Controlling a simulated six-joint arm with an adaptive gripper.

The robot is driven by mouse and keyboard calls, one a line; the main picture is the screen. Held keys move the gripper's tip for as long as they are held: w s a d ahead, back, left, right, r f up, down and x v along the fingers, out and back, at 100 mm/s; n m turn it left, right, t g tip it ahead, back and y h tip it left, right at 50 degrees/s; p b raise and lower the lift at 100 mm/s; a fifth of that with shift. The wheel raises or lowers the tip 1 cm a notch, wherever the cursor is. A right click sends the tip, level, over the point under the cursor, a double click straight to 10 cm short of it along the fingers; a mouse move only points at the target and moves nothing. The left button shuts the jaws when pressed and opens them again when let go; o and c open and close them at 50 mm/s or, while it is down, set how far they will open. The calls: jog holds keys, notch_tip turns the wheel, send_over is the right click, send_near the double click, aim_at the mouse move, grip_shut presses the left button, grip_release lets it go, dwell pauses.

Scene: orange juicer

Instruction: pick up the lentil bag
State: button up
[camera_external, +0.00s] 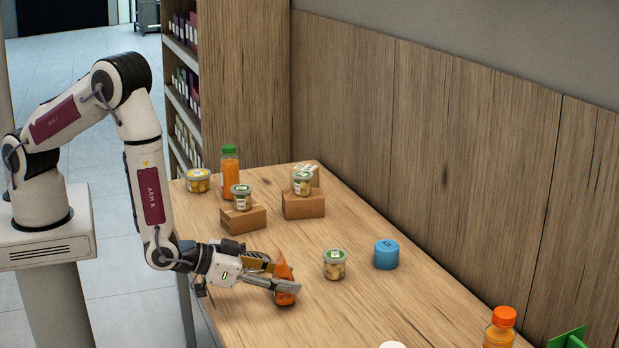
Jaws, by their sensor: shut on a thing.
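The lentil bag (283,271), an orange pouch with a pointed top, is upright on or just above the wooden table, near its left edge. My gripper (277,276) reaches in from the left, low over the table, with its fingers on either side of the bag. It is shut on the bag. The fingers hide part of the bag's middle. I cannot tell whether the bag's bottom touches the table.
A glass jar (335,264) and a blue cylinder (386,254) stand right of the bag. Jars on cardboard boxes (243,218) and an orange juice bottle (230,172) stand behind. Another orange-capped bottle (499,331) is at front right. A wooden wall (450,140) borders the table.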

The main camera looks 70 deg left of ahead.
aim_at(282, 255)
jog(key=shift+r, duration=4.55)
